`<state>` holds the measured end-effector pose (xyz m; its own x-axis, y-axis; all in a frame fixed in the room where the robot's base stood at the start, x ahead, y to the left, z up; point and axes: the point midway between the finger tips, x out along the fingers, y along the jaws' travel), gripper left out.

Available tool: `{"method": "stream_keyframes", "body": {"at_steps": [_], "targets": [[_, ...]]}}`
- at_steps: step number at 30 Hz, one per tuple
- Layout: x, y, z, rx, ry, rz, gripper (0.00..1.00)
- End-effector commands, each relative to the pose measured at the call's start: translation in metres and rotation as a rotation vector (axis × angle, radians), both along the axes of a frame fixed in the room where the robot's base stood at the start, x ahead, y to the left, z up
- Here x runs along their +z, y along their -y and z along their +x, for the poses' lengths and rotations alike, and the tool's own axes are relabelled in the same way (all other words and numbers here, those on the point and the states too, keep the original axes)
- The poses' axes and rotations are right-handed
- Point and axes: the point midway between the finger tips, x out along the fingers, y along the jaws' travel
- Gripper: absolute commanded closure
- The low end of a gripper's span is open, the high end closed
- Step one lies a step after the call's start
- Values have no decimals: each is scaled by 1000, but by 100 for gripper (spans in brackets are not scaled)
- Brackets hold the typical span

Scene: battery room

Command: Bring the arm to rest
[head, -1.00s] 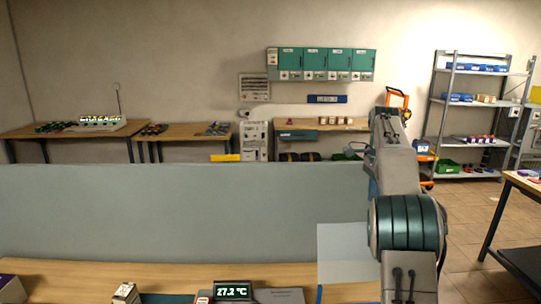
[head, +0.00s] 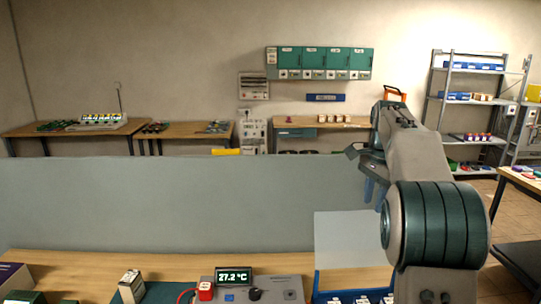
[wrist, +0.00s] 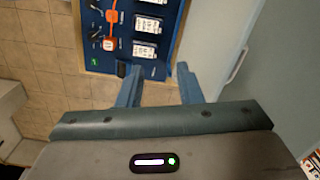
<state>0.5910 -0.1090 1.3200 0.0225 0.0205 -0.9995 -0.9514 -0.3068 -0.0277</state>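Below and beyond the fingers in the wrist view is a blue panel or tray (wrist: 108,62) with white labelled blocks and orange parts.
A grey partition (head: 180,205) stands behind the near wooden bench (head: 110,265). On the bench, a tester (head: 262,287) reads 27.2 °C beside a small battery box (head: 131,284). A pale panel (head: 345,240) stands close to my arm. Shelves (head: 470,97) stand at the back right.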

Motion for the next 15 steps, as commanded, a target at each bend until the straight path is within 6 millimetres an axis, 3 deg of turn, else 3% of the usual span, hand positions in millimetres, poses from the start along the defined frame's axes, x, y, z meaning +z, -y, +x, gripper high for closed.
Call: {"method": "stream_keyframes", "body": {"at_steps": [8,15], "targets": [[-8,-33,-73,311,96,-8,67],[-38,-65,-148,618,175,-54,67]]}}
